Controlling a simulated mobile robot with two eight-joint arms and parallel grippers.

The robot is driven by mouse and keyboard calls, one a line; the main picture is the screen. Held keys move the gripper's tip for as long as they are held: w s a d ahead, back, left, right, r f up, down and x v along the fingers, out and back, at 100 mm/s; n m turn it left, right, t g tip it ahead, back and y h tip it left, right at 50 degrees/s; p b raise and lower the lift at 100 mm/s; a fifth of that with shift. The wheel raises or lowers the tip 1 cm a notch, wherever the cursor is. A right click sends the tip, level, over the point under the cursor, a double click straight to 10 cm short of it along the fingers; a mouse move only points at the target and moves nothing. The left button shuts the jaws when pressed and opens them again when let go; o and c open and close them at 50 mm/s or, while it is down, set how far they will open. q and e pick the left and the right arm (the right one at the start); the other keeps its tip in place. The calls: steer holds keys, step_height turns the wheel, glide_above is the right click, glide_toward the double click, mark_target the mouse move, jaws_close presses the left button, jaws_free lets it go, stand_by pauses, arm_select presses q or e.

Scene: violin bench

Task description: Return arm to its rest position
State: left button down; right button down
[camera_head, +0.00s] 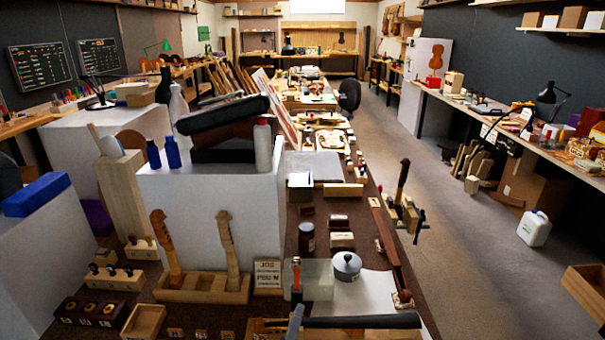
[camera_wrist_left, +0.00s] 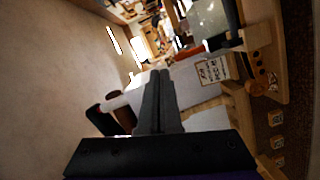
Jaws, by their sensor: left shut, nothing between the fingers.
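My left gripper (camera_head: 298,313) shows as a slim grey shape at the bottom edge of the head view, over the near end of the long bench. In the left wrist view its two dark fingers (camera_wrist_left: 158,78) lie together, shut and empty. A small lettered sign (camera_head: 267,277) stands behind and to the left of it; the sign also shows to the right of the fingers in the left wrist view (camera_wrist_left: 212,70). Most of my left arm is outside the head view. My right gripper is not in view.
A dark bar (camera_head: 362,321) lies close to the right of the gripper. A grey lidded pot (camera_head: 346,266), a dark jar (camera_head: 307,237) and a wooden rack with two instrument necks (camera_head: 203,289) stand nearby. A white block (camera_head: 215,205) rises behind. The aisle floor (camera_head: 480,265) is open on the right.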

arm_select(q)
steer(key=s+a+f+m+g+y, duration=0.2)
steer(key=s+a+f+m+g, duration=0.4)
steer(key=s+a, duration=0.25)
steer(key=s+a+f+m+g+y, duration=0.1)
steer(key=s+a+f+m+g, duration=0.45)
steer(key=s+a+f, duration=0.35)
step_height(320, 180, up, 14)
steer(key=d+p, duration=0.1)
steer(key=p, duration=1.1)
steer(key=shift+s+y, duration=0.4)
steer(key=shift+s, duration=0.05)
